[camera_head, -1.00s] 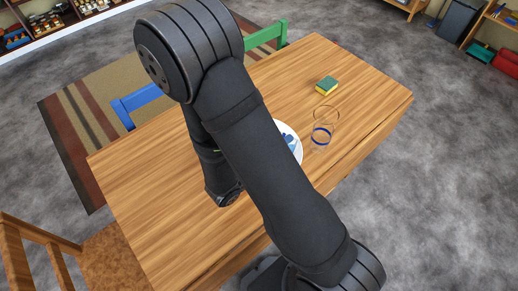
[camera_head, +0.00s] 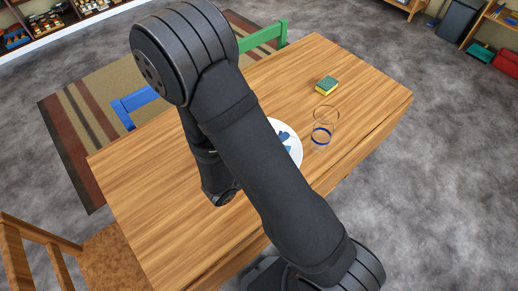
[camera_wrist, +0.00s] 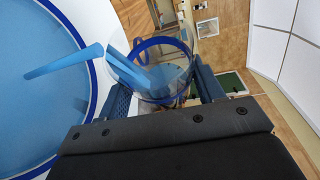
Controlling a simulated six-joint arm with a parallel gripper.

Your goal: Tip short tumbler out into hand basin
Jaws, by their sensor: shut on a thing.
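The hand basin (camera_head: 294,146) is a white round vessel on the table, partly hidden behind my arm, with blue inside it. In the wrist view a large round blue surface with a dark blue edge (camera_wrist: 40,85), white around it, seems to be the basin. My gripper (camera_wrist: 165,90) is shut on the short tumbler (camera_wrist: 150,62), clear with a blue rim. The tumbler is tipped, its mouth toward the blue surface. My gripper is hidden in the head view.
The left of the wooden table (camera_head: 150,185) is clear. Blue and green chairs are at the far side.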

